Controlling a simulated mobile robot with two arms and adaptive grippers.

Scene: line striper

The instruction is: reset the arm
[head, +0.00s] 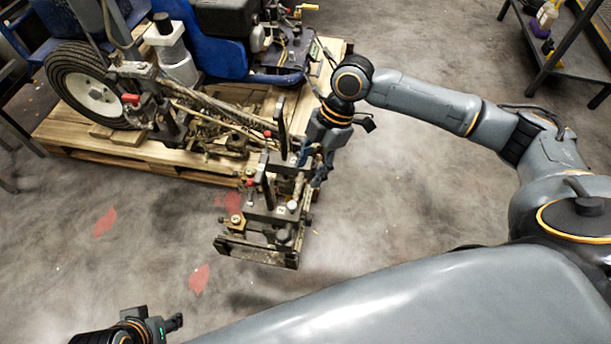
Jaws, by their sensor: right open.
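The line striper (175,100) stands on a wooden pallet. Its arm assembly (270,215), a dark bracket with upright levers and brass-coloured knobs, reaches out past the pallet's front edge over the floor. My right gripper (315,172) comes in from the upper right and points down, open, close beside the assembly's levers. Its fingertips are partly lost against the dark metal, so I cannot tell if they touch it. My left gripper (172,324) is low at the bottom left, away from the striper. Its finger opening is not clear.
The pallet (100,148) lies under the striper's black wheel (88,85). A dark metal shelf (560,65) with a few bottles stands at the top right. The concrete floor around the arm assembly is open, with faded red marks (198,279).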

